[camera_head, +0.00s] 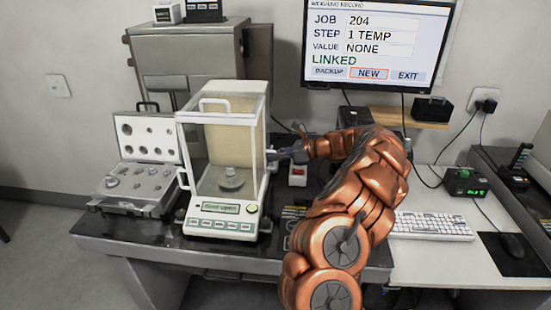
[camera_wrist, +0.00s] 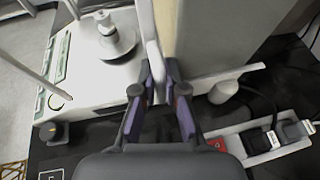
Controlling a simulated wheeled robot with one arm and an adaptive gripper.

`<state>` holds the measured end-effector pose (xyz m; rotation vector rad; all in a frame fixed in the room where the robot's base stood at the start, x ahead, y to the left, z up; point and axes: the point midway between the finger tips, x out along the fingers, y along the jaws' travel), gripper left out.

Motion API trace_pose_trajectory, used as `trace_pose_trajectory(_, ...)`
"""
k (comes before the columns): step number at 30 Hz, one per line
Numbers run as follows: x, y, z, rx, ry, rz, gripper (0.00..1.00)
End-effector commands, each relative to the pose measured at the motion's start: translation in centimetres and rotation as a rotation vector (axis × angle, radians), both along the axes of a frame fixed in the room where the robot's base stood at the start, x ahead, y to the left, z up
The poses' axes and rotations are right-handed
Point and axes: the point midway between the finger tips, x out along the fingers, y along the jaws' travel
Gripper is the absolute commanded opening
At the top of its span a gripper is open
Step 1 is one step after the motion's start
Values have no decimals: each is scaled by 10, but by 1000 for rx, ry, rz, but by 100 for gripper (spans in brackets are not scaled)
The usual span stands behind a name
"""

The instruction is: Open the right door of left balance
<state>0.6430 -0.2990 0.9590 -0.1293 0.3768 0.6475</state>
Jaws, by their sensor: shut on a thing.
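The left balance (camera_head: 222,212) is a white weighing balance with a glass case on the dark table, left of my arm. Its round pan (camera_head: 231,181) stands inside and also shows in the wrist view (camera_wrist: 115,42). My gripper (camera_head: 276,155) is at the right side of the case, about mid-height. In the wrist view my gripper (camera_wrist: 160,78) has its two fingers shut on the pale upright handle (camera_wrist: 153,58) of the right door. The fingers hide part of the handle. How far the door stands open is hard to tell.
A case of weights (camera_head: 150,175) lies open left of the balance. A power strip (camera_wrist: 272,137) with plugs and cables lies to the right in the wrist view. A monitor (camera_head: 375,45), a keyboard (camera_head: 432,226) and a mouse (camera_head: 512,245) are further right.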

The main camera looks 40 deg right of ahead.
Motion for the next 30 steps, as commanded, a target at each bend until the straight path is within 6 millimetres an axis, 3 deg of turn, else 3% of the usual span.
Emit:
trace_pose_trajectory(6, 10, -12, -1, -8, 2, -4, 0)
trace_pose_trajectory(19, 12, -12, -1, -6, 1, 1, 0)
trace_pose_trajectory(20, 12, -12, -1, -6, 1, 1, 12)
trace_pose_trajectory(27, 13, -10, 0, -5, 0, 4, 37)
trace_pose_trajectory(30, 13, -10, 0, -5, 0, 4, 37)
